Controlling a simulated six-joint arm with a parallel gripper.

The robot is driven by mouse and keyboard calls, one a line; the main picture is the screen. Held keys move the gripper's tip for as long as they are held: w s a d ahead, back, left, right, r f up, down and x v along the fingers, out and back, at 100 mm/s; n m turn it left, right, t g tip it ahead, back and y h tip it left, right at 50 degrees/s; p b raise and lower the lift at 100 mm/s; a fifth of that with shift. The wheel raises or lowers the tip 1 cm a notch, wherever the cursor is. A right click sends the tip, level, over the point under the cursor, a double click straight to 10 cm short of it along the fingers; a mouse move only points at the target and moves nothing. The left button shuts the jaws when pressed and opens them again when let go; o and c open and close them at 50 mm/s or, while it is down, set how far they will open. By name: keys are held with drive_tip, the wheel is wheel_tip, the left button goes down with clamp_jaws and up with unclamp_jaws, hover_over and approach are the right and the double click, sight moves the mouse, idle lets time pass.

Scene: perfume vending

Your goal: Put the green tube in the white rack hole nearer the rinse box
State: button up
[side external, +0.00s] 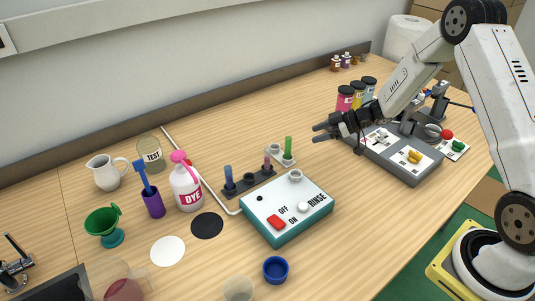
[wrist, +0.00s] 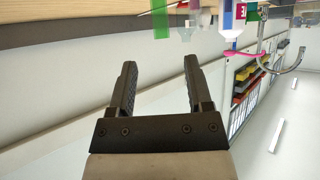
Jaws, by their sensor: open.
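The green tube (side external: 288,146) stands upright in the white rack (side external: 281,157), at the rack's right end in the side external view. A round collar (side external: 273,149) at the rack's left end looks empty. The rinse box (side external: 287,210), white-topped with teal sides, is just in front of the rack. My gripper (side external: 317,132) is open and empty, held level to the right of the green tube and apart from it, fingers pointing left. In the wrist view, the green tube (wrist: 161,18) shows at the top edge, beyond my open fingers (wrist: 160,65).
A dark rack (side external: 249,182) with blue and pink tubes stands left of the white rack. A dye bottle (side external: 186,188) is further left. Several capped bottles (side external: 356,94) stand behind my gripper, and a grey tray (side external: 420,176) lies to the right.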

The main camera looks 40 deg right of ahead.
drive_tip(key=s+a+r+m+h, duration=0.2)
drive_tip(key=s+r+m+h, duration=0.1)
drive_tip(key=r+m+h, duration=0.4)
drive_tip(key=s+a+m+g, duration=0.1)
drive_tip(key=s+a+g, duration=0.2)
drive_tip(key=s, duration=0.6)
drive_tip(key=s+a+m+g+h, duration=0.1)
drive_tip(key=s+a+g, duration=0.2)
drive_tip(key=s, duration=0.7)
drive_tip(key=shift+a+f+h, duration=0.25)
drive_tip(key=shift+a+h, duration=0.05)
drive_tip(key=shift+a, duration=0.1)
